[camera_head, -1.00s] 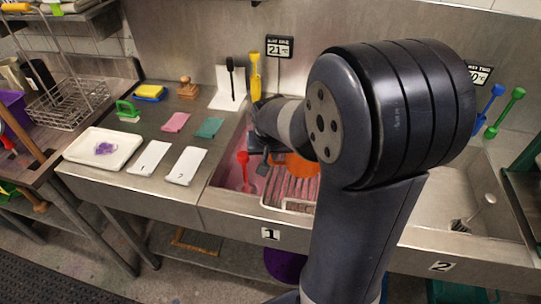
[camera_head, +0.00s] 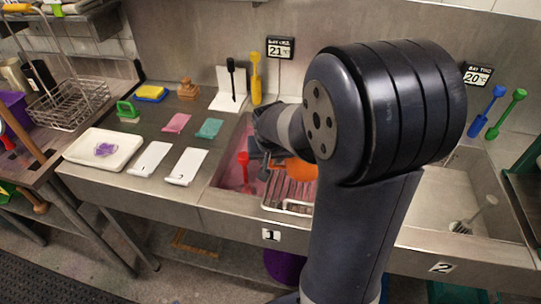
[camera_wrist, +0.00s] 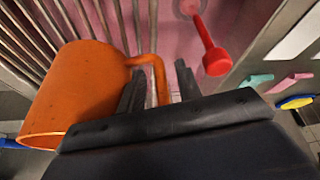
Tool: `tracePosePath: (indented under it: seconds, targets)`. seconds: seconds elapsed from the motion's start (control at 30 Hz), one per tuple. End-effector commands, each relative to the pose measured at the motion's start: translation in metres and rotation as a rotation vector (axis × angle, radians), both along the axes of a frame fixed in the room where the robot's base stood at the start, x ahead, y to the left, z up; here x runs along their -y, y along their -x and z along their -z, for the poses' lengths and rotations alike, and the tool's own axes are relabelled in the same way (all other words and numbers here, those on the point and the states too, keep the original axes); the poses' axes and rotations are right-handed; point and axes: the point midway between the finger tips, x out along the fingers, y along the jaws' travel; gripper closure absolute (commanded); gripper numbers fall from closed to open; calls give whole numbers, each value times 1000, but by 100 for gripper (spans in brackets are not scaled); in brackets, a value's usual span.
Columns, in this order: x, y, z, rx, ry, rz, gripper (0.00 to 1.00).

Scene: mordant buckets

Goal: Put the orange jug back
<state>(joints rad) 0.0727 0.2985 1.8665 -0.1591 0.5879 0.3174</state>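The orange jug (camera_wrist: 80,90) shows large at the left of the wrist view, lying tilted in the picture beside a metal rack, its handle pointing right. My gripper (camera_wrist: 160,88) has its two dark fingers apart, one on each side of the handle, with gaps showing between handle and fingers. In the head view, part of the jug (camera_head: 303,169) shows over the rack in the left sink; my arm hides the rest. My gripper there is mostly hidden behind my arm.
The wire rack (camera_head: 288,190) stands in the left basin with pink liquid. A red tool (camera_head: 243,165) stands at the basin's left side, close by in the wrist view (camera_wrist: 214,58). White cards (camera_head: 186,166) and a tray (camera_head: 103,149) lie on the counter at left. The right basin (camera_head: 440,205) holds a brush.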

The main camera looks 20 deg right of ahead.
Motion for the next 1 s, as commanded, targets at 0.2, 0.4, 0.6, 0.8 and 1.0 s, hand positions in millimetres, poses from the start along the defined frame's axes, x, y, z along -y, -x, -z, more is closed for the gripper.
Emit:
tracePosePath:
  seconds: [0.2,0.4,0.6,0.8,1.0]
  targets:
    - [-2,4,-16,4,0,0,67]
    - [-6,18,-50,7,0,-1,67]
    - [-10,32,-85,5,0,0,67]
    - [-13,42,-107,2,1,0,67]
    - [-14,45,-114,1,0,0,67]
